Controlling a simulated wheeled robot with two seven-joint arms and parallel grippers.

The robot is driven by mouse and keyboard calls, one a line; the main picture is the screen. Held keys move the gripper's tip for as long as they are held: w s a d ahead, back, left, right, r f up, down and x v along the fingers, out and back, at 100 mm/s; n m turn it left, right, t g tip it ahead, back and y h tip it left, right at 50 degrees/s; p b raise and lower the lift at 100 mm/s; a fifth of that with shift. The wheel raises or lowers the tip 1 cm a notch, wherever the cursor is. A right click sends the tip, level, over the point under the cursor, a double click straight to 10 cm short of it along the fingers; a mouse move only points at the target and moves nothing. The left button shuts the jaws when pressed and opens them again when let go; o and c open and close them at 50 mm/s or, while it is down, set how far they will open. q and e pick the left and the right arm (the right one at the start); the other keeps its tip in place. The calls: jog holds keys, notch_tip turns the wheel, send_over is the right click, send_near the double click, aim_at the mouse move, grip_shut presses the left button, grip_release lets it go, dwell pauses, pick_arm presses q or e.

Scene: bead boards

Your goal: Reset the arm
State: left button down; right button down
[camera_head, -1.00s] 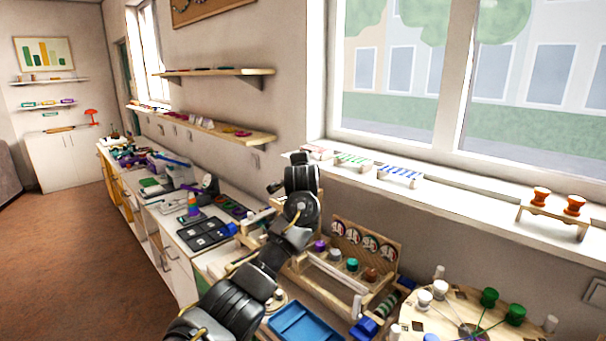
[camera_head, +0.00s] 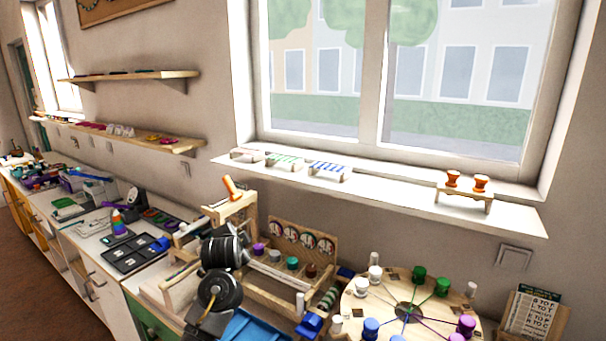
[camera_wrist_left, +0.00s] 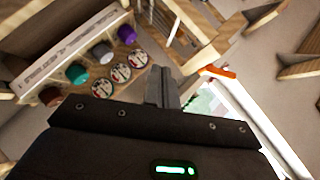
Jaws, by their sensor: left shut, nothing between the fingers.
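My left arm (camera_head: 220,285) rises from the bottom of the head view, with its black joints in front of the wooden dial rack (camera_head: 285,226). The left gripper (camera_wrist_left: 162,82) shows in the left wrist view with its grey fingers together and nothing between them. Beyond the fingers are the rack's round dials (camera_wrist_left: 121,72) and several coloured knobs (camera_wrist_left: 77,73). The fingers look apart from the rack. In the head view the fingertips cannot be made out. My right gripper is in neither view.
A round board (camera_head: 385,299) with coloured pegs stands right of the arm. A blue tray (camera_head: 258,327) lies just below it. A wooden stand with an orange piece (camera_head: 231,188) rises behind the arm. The window sill (camera_head: 390,196) holds small racks.

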pick_arm(q)
jog(key=s+f+n+g+h, duration=0.2)
jog(key=s+f+n+g, duration=0.3)
jog(key=s+f, duration=1.95)
jog(key=s+a+f+n+g, duration=0.1)
jog(key=s+a+n+g, duration=0.1)
jog(key=s, duration=1.2)
jog(key=s+a+n+g, duration=0.1)
jog(key=s+n+g, duration=0.1)
jog(key=s, duration=1.1)
notch_tip(320, 180, down, 28)
jog(key=s+g+b, duration=0.2)
jog(key=s+a+f+b, duration=0.2)
jog(key=s+a+f, duration=0.1)
jog(key=s+f, duration=1.3)
notch_tip(320, 180, down, 2)
jog(key=shift+s+f+m+g, duration=0.1)
jog(key=shift+s+m+g, duration=0.1)
jog(key=shift+m+g, duration=0.15)
